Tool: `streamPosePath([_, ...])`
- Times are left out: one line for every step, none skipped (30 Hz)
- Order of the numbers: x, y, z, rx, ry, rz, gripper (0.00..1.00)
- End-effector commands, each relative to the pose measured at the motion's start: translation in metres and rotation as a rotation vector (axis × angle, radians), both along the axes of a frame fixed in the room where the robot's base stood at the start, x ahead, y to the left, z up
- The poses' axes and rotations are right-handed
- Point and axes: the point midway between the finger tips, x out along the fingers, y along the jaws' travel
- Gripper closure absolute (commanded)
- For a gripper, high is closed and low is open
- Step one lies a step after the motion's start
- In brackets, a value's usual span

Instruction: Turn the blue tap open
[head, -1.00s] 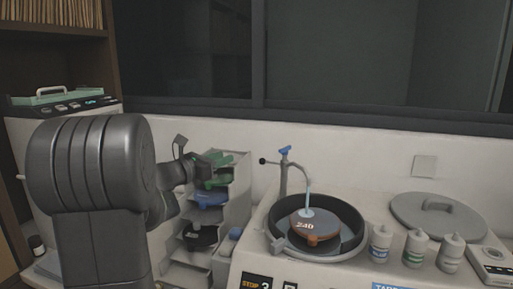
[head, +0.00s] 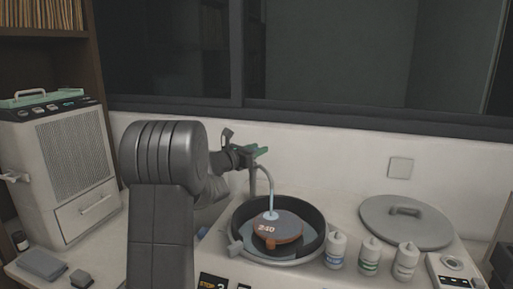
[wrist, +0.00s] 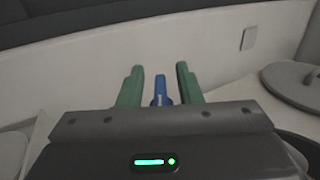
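The blue tap (wrist: 160,91) shows in the wrist view as a small blue handle between the two green fingers of my gripper (wrist: 158,86). The fingers are apart, with a gap on each side of the handle. In the head view my gripper (head: 262,151) is at the top of the curved tap spout (head: 268,182) and hides the blue handle. A light stream of water appears to come from the spout onto the brown disc marked 240 (head: 278,228) in the round black bowl (head: 315,222).
A grey lid (head: 430,232) lies right of the bowl. Several bottles (head: 369,256) stand in front of it. A white cabinet unit (head: 70,165) stands at left. A wall and a window are behind the tap.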

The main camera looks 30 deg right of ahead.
Motion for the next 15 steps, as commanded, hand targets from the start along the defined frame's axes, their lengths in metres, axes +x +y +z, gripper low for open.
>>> streamPosePath([0.0003,-0.0017,0.0002,0.000,0.000,0.000,0.68])
streamPosePath([0.0004,-0.0022,0.0001,0.000,0.000,0.000,0.68])
streamPosePath([0.0005,-0.0026,-0.0002,0.000,0.000,0.000,0.68])
streamPosePath([0.0005,-0.0026,-0.0002,0.000,0.000,0.000,0.68])
streamPosePath([0.0005,-0.0026,-0.0003,0.000,0.000,0.000,0.68])
streamPosePath([0.0005,-0.0025,-0.0004,0.000,0.000,0.000,0.68])
streamPosePath([0.0005,-0.0024,-0.0004,0.000,0.000,0.000,0.68])
streamPosePath([0.0005,-0.0024,-0.0004,0.000,0.000,0.000,0.68])
streamPosePath([0.0004,-0.0024,-0.0004,0.000,0.000,0.000,0.70])
streamPosePath([0.0003,-0.0023,-0.0004,0.000,0.000,0.000,0.76])
streamPosePath([0.0003,-0.0023,-0.0004,0.000,0.000,0.000,0.82])
streamPosePath([0.0003,-0.0023,-0.0004,0.000,0.000,0.000,0.90])
streamPosePath([0.0003,-0.0022,-0.0004,0.000,0.000,0.000,0.96])
streamPosePath([0.0003,-0.0022,-0.0004,0.000,0.000,0.000,1.00])
streamPosePath([0.0003,-0.0022,-0.0004,0.000,0.000,0.000,1.00])
